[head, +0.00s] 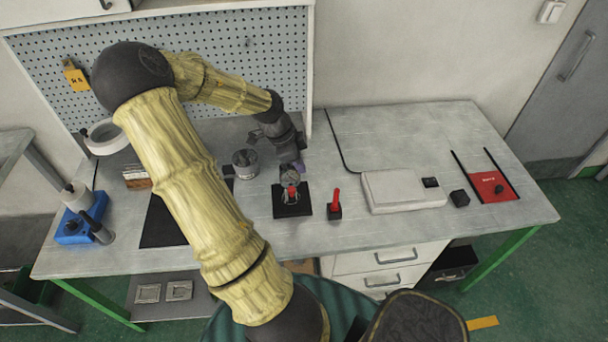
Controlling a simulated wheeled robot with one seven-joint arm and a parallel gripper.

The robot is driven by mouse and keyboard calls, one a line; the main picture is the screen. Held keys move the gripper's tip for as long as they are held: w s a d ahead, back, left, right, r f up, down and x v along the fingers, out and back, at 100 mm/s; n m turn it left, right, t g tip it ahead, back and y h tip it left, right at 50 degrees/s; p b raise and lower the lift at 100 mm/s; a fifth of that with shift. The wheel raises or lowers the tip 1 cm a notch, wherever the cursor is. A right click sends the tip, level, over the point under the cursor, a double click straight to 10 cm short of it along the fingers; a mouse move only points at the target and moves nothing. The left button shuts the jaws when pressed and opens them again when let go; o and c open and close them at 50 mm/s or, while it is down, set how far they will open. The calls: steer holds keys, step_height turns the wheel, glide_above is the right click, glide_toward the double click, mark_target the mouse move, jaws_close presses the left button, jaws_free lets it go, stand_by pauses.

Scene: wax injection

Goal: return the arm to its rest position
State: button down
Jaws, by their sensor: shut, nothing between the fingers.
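My arm, in a yellow cover, reaches from the bottom of the head view up to the left and then over to the back of the workbench (455,135). My gripper (297,166) is at its end, pointing down, just behind and above a small device on a black square base (292,212). The gripper is shut, with nothing seen held in it. Its fingertips are small and partly merge with the device, so I cannot tell whether they touch it.
A red upright piece on a black foot (335,208) stands right of the device, a grey jar (245,163) left. A pegboard (245,50) rises behind.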

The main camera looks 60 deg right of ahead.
steer(key=shift+w+r, duration=0.2)
steer(key=shift+r, duration=0.35)
steer(key=shift+a, duration=0.1)
steer(key=w+a+n+t, duration=0.1)
steer(key=w+a+n, duration=0.25)
steer(key=a, duration=0.25)
steer(key=w+a+n+t+y, duration=0.1)
steer(key=w+a+n, duration=0.2)
steer(key=a+n, duration=0.25)
steer(key=w+a+n+t, duration=0.1)
steer(key=w+a+n, duration=0.25)
steer(key=a, duration=0.35)
steer(key=a+r+n+t, duration=0.1)
steer(key=a+r+n, duration=0.2)
steer(key=a+n, duration=0.5)
steer(key=a+r+n+t+y, duration=0.1)
steer(key=a+r+n+t, duration=0.1)
steer(key=a+n, duration=0.7)
steer(key=shift+s+a+r, duration=0.35)
steer(key=shift+a+r, duration=0.05)
steer(key=shift+a, duration=0.5)
